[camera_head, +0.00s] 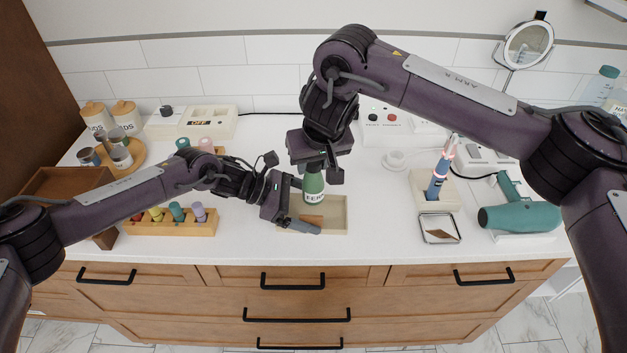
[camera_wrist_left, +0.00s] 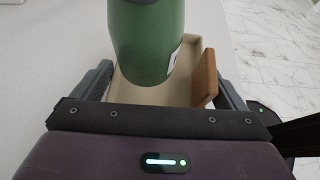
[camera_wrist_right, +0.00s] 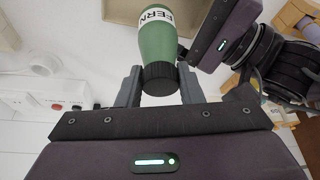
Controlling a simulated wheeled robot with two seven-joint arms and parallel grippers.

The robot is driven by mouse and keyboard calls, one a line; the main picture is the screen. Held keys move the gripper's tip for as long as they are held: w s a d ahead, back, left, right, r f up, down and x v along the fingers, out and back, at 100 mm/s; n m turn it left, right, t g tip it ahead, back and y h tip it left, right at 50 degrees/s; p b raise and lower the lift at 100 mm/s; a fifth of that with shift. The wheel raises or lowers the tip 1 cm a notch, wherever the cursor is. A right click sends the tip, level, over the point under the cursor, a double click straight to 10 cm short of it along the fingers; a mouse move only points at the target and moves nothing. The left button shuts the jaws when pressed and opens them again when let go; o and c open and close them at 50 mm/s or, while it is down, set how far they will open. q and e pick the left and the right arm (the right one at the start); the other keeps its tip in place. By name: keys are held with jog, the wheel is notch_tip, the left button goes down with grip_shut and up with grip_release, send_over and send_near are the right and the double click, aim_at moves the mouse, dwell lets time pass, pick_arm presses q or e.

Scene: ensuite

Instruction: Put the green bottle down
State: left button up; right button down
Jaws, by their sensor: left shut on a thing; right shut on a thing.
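The green bottle (camera_head: 314,187), with a white label and dark cap, is upright above the beige tray (camera_head: 337,200). My right gripper (camera_head: 315,168) is above it and shut on its cap, seen in the right wrist view (camera_wrist_right: 158,78). In the left wrist view the bottle (camera_wrist_left: 148,40) hangs between the fingers. I cannot tell whether its base touches the tray.
A rack of colored pegs (camera_head: 170,228) stands left. A toothbrush holder (camera_head: 433,190), small metal tray (camera_head: 440,228) and teal hair dryer (camera_head: 520,217) stand right. Counter between tray and metal tray is clear.

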aim_at(313, 178)
pick_arm(q)
jog(key=shift+f, duration=0.1)
pick_arm(e)
jog(key=shift+f, duration=2.05)
pick_arm(q)
jog(key=shift+s, duration=0.1)
pick_arm(e)
jog(key=c, duration=1)
grip_release()
jog(key=shift+f, duration=0.1)
jog(key=v, duration=1.2)
pick_arm(q)
jog(key=o, duration=0.4)
